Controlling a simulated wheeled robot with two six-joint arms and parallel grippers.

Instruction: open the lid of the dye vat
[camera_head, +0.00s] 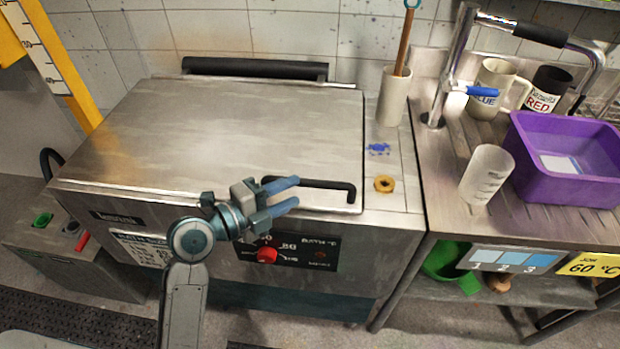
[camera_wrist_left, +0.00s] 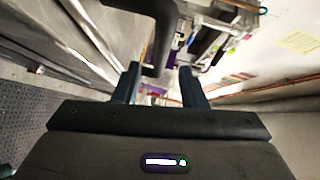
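The dye vat (camera_head: 350,235) is a steel cabinet with a flat steel lid (camera_head: 220,135), which lies closed. A black bar handle (camera_head: 325,184) sits at the lid's front right edge. My left gripper (camera_head: 296,192) is open and empty at the front of the vat, its two blue-grey fingers pointing right beside the handle's left end. In the left wrist view, the dark handle (camera_wrist_left: 158,35) comes down from the top and its lower end shows between the open fingertips. I cannot tell whether it touches them. My right gripper is out of view.
A red knob (camera_head: 266,255) is on the vat's front panel, close below my left gripper. A beige holder (camera_head: 394,97) with a wooden stick and a brass-coloured ring (camera_head: 384,184) stand right of the lid. A purple basin (camera_head: 560,165) and cups are on the sink counter.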

